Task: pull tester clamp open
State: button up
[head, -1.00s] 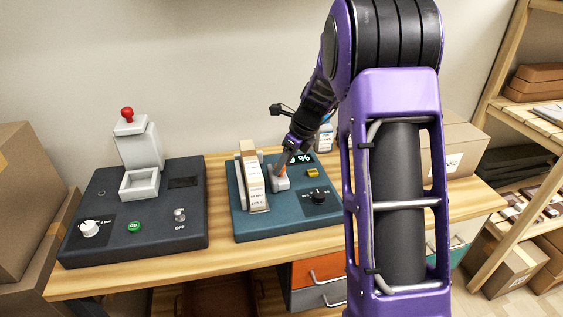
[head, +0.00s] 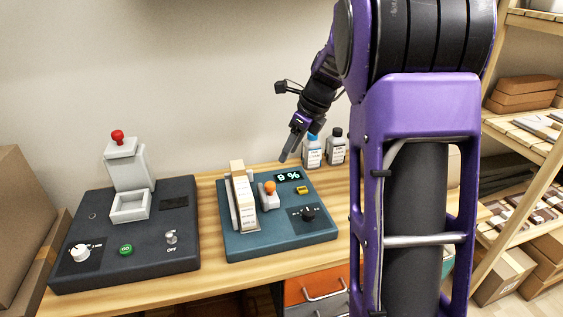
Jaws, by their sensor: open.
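The tester (head: 265,246) is a teal box on the wooden table, right of the middle of the bench. The tester's display (head: 289,176) reads "9 %". My gripper (head: 286,158) is open and empty, above and behind the tester, apart from the orange knob.
A dark press (head: 125,245) with a red knob, a white dial and a green button stands at the left. Two bottles (head: 313,153) stand behind the tester. A black dial (head: 308,213) and a yellow button (head: 303,190) are on the tester's right side. Cardboard boxes stand at both sides.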

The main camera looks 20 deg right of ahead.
jog(key=v, duration=0.4)
jog(key=shift+r, duration=0.1)
dwell(0.3)
